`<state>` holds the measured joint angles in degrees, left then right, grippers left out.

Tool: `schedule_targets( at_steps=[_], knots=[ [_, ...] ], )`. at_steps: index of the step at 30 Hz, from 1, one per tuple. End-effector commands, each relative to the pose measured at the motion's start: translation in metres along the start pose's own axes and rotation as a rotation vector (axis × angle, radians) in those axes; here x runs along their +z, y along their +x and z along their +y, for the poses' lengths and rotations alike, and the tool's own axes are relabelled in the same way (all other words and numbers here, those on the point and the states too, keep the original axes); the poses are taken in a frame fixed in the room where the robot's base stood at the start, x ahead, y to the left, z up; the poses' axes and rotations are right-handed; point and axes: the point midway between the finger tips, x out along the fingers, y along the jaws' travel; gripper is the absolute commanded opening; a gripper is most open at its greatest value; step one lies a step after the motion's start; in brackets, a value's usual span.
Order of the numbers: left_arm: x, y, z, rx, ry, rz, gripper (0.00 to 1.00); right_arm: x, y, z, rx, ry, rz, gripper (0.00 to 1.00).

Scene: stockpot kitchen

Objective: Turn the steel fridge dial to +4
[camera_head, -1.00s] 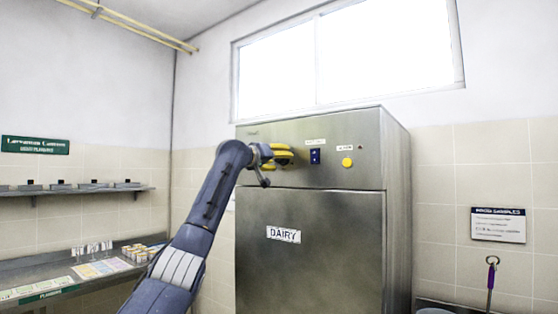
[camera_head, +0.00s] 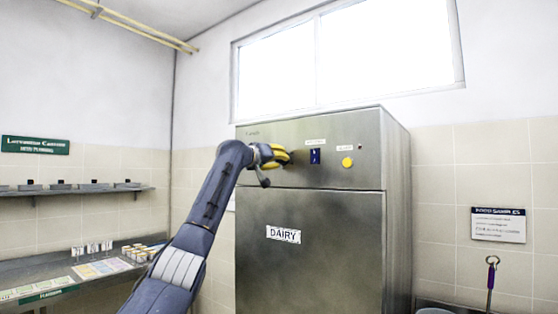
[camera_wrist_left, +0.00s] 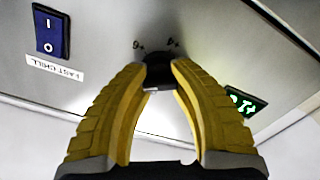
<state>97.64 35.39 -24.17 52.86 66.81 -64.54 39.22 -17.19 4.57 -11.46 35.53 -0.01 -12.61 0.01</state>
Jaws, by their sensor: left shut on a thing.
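The steel fridge (camera_head: 310,240) stands in the middle of the head view, with a DAIRY label on its door. My left gripper (camera_head: 284,157) is at the left part of its upper panel, and the dial is hidden behind it there. In the left wrist view my yellow fingers (camera_wrist_left: 160,75) are shut on the black dial (camera_wrist_left: 158,73). Small marks show on the panel beside the dial, one looking like +6 or +9 and one like +4; which one the dial points to cannot be told. My right gripper is not in view.
A blue rocker switch (camera_head: 315,156) and a yellow button (camera_head: 347,162) sit on the panel right of the gripper. In the wrist view a green lit display (camera_wrist_left: 244,102) is near the dial. A counter (camera_head: 40,272) and shelf are at left.

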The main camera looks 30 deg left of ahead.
Motion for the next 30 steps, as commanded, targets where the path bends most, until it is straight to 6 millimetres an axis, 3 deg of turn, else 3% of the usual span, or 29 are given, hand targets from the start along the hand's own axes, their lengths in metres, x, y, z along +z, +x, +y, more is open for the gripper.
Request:
schedule_targets(
  at_steps=[11,30],
  knots=[
    [0.0002,0.0001,-0.0002,-0.001,0.137,0.000,0.00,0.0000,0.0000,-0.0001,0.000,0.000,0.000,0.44],
    [-0.0001,0.0000,0.0000,0.000,0.733,0.000,0.00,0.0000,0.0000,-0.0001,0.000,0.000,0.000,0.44]
  ],
)
